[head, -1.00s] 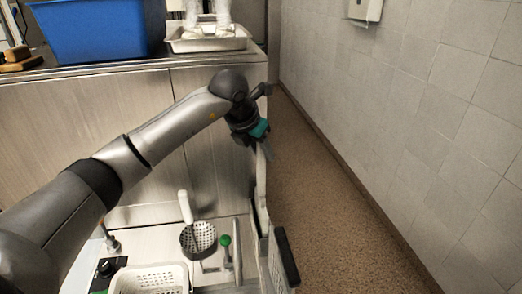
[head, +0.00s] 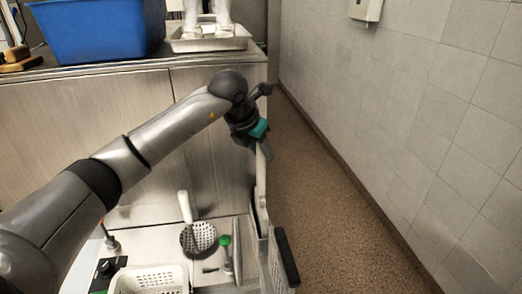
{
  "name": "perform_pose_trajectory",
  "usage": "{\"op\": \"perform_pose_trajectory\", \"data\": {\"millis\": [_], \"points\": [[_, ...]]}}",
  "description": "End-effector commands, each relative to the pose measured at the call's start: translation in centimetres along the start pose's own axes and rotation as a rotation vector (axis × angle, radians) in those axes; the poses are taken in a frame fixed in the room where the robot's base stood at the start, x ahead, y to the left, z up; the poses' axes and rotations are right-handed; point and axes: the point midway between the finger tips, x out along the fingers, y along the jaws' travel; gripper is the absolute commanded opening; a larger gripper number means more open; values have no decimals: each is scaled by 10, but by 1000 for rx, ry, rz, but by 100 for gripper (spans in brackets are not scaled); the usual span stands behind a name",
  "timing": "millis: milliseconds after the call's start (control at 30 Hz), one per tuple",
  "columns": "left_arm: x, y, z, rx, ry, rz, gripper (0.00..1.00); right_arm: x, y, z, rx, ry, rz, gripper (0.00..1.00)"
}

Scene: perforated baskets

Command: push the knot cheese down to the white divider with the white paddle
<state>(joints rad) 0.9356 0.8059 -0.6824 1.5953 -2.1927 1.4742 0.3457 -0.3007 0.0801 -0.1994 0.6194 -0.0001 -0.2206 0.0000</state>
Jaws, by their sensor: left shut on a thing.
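My left arm reaches in from the left, and my left gripper (head: 265,148) is at the middle of the head view, pointing down. It is shut on a thin pale upright piece, which looks like the white paddle (head: 261,182). The strip runs down from the fingers, seen nearly edge-on; its lower end is hard to separate from the pale edges below. I cannot make out the knot cheese or the white divider. My right gripper is not in view.
A white perforated basket (head: 150,279) stands at the bottom left. Beside it are a perforated scoop (head: 199,238) with a white handle and a green-topped item (head: 225,241). A steel cabinet (head: 95,125) carries a blue bin (head: 100,30). A tiled wall (head: 430,130) stands right; the floor between is clear.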

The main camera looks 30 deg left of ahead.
Motion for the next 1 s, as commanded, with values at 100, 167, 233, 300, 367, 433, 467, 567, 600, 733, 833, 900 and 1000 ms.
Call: {"op": "perform_pose_trajectory", "data": {"millis": [100, 167, 233, 300, 367, 433, 467, 567, 600, 733, 833, 900, 1000], "points": [[0, 0, 0, 0, 2, 0, 0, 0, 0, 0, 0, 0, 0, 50], [0, 0, 0, 1, 2, 0, 0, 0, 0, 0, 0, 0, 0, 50], [0, 0, 0, 0, 2, 0, 0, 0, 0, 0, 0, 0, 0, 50], [0, 0, 0, 1, 2, 0, 0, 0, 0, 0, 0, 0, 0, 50], [0, 0, 0, 1, 2, 0, 0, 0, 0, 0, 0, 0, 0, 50], [-1, 0, 1, 0, -2, 0, 0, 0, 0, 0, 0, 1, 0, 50], [-1, 0, 1, 0, -2, 0, 0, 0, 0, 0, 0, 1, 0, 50], [-2, 0, 1, 0, -2, 0, 0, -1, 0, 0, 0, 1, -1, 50], [-3, 0, 2, 0, -2, 0, 0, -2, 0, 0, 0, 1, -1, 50], [-6, 0, 4, 0, -3, 0, 0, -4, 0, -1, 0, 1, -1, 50], [-9, 0, 5, 0, -3, 0, 0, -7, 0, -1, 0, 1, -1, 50], [-11, 0, 6, 0, -3, 0, 0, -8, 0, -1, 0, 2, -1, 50], [-14, 0, 8, 0, -3, 0, 0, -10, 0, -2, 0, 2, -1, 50]]}}
